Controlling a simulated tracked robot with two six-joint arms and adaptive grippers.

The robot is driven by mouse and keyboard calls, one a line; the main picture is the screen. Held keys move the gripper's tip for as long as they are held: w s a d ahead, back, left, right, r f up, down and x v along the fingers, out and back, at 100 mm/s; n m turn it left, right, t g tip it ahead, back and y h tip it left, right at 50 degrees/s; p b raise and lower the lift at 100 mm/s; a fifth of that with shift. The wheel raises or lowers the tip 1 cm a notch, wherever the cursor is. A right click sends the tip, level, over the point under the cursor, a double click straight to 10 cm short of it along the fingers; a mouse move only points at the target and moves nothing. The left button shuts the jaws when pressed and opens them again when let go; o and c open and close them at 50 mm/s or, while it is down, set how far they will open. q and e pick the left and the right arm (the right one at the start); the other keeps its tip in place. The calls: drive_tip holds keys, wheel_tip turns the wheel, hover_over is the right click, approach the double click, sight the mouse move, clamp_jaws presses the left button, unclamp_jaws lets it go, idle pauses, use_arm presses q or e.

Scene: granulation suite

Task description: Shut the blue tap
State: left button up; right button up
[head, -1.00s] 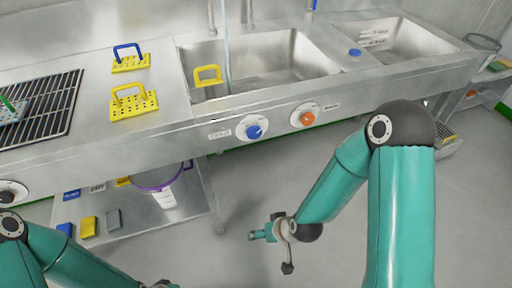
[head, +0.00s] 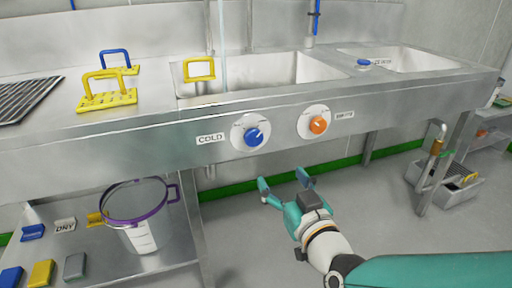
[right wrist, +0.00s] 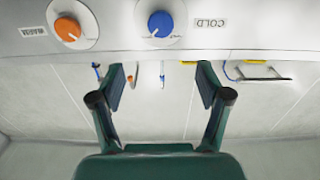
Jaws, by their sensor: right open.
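The blue tap (head: 253,137) is a round knob on a white dial on the sink's front panel, right of a COLD label (head: 210,139). It also shows upside down in the right wrist view (right wrist: 160,24). A thin pale stream (head: 222,45) falls into the left sink basin. My right gripper (head: 284,187) is open and empty, below the panel and apart from the knob, its fingers pointing toward the panel. In the right wrist view its spread fingers (right wrist: 160,85) are in line with the knob. My left gripper is out of view.
An orange knob (head: 318,125) sits on the same panel, right of the blue one. Yellow handled plates (head: 108,101) lie on the counter. A purple-rimmed bucket (head: 140,237) stands on the lower shelf. The floor before the panel is clear.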

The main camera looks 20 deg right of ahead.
sight(255, 140)
drive_tip(key=w+p, duration=0.2)
drive_tip(key=w, duration=0.3)
drive_tip(key=w+p, duration=0.2)
drive_tip(key=w, duration=0.4)
drive_tip(key=w+p, duration=0.2)
drive_tip(key=w, duration=0.3)
drive_tip(key=shift+w+a, duration=0.3)
